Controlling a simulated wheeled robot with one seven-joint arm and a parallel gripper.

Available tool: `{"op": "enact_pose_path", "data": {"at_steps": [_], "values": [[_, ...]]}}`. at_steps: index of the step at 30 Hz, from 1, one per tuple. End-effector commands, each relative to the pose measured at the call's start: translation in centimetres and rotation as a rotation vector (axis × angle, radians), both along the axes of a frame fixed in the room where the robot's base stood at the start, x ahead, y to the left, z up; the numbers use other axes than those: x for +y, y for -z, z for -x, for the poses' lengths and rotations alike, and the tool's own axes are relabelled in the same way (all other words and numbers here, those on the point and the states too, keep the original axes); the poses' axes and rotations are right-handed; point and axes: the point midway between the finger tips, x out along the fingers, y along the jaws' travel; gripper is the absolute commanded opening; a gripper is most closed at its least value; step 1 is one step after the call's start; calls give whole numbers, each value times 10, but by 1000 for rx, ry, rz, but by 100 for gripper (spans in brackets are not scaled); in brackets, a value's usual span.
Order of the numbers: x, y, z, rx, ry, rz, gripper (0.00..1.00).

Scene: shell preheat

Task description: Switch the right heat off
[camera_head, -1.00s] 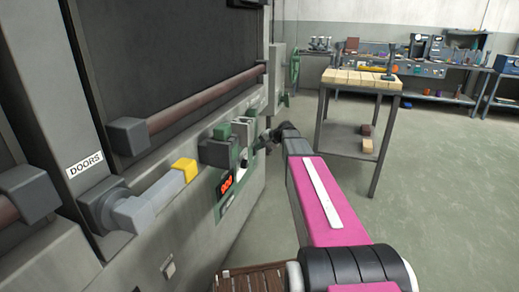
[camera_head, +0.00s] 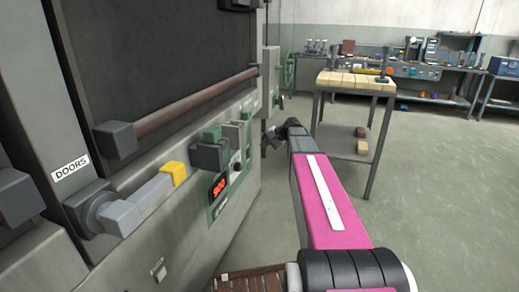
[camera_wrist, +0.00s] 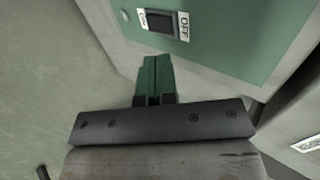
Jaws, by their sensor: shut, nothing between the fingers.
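In the wrist view a dark rocker switch (camera_wrist: 160,23) sits on a green panel (camera_wrist: 225,35). A label reading OFF (camera_wrist: 184,26) is at its right, and a smaller label is at its left. My gripper (camera_wrist: 153,60) shows green fingers, shut and empty, below the switch in the picture and apart from it. In the head view my gripper (camera_head: 268,140) is small and dark beside the machine's control panel (camera_head: 230,178). I cannot make out a label naming the right heat.
A wood-topped table (camera_head: 350,82) stands beyond my arm. The floor at right is clear.

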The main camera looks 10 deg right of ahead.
Motion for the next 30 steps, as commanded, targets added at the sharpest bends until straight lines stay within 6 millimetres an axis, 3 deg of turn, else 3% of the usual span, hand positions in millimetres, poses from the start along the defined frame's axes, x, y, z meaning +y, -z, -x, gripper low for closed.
{"op": "enact_pose_path", "data": {"at_steps": [6, 13, 26, 30], "values": [[-22, -34, 13, 0, 2, 0, 0], [-34, -52, 19, 0, 1, 0, 0], [-35, -53, 21, 2, -1, 2, 0], [-22, -29, 39, 26, -20, 54, 0]]}}
